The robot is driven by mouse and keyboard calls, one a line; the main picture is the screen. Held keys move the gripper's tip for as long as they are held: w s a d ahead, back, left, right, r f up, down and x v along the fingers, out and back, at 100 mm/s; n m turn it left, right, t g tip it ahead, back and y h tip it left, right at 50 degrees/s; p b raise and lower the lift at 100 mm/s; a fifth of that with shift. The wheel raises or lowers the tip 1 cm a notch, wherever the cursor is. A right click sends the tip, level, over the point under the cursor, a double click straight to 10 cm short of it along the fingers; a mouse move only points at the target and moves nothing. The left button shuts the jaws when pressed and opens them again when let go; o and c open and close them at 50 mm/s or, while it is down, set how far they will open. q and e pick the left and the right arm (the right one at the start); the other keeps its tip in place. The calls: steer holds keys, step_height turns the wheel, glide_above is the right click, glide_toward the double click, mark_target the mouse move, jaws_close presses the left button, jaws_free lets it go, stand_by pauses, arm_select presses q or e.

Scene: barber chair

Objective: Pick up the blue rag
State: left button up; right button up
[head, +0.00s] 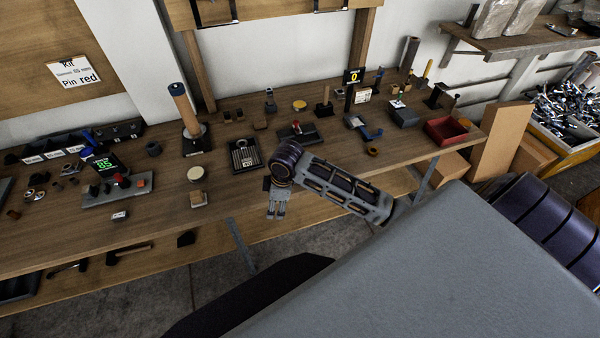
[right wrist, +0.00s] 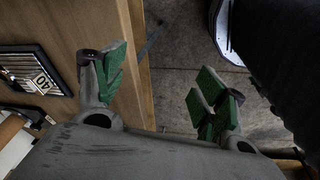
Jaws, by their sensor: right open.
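I cannot make out a blue rag for certain in either view. My right gripper (head: 276,212) hangs at the bench's front edge, pointing down. In the right wrist view its green-padded fingers (right wrist: 160,88) are spread wide with nothing between them, over the bench edge and the floor. My left gripper is not in view.
The wooden workbench (head: 60,245) holds many small items. A black tray labelled 40 (head: 245,156) lies just behind my right gripper and also shows in the right wrist view (right wrist: 38,72). A red bin (head: 446,131) and cardboard boxes (head: 500,140) are at the right.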

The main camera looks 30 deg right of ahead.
steer(key=w+d+r+n+g, duration=0.1)
steer(key=w+d+r, duration=0.3)
steer(key=d, duration=0.3)
steer(key=w+d+r+n+h, duration=0.1)
steer(key=w+d+r+n, duration=0.1)
steer(key=w+d+r, duration=0.3)
steer(key=d, duration=0.3)
steer(key=shift+w+g+h, duration=0.15)
steer(key=shift+g+h, duration=0.15)
steer(key=shift+g, duration=0.1)
step_height(320, 180, down, 7)
steer(key=shift+f+p, duration=0.15)
steer(key=shift+p, duration=0.15)
steer(key=shift+f+n, duration=0.3)
steer(key=shift+f, duration=0.3)
steer(key=shift+w+f+p, duration=0.15)
steer(key=shift+f+p, duration=0.25)
steer(key=shift+f, duration=2.2)
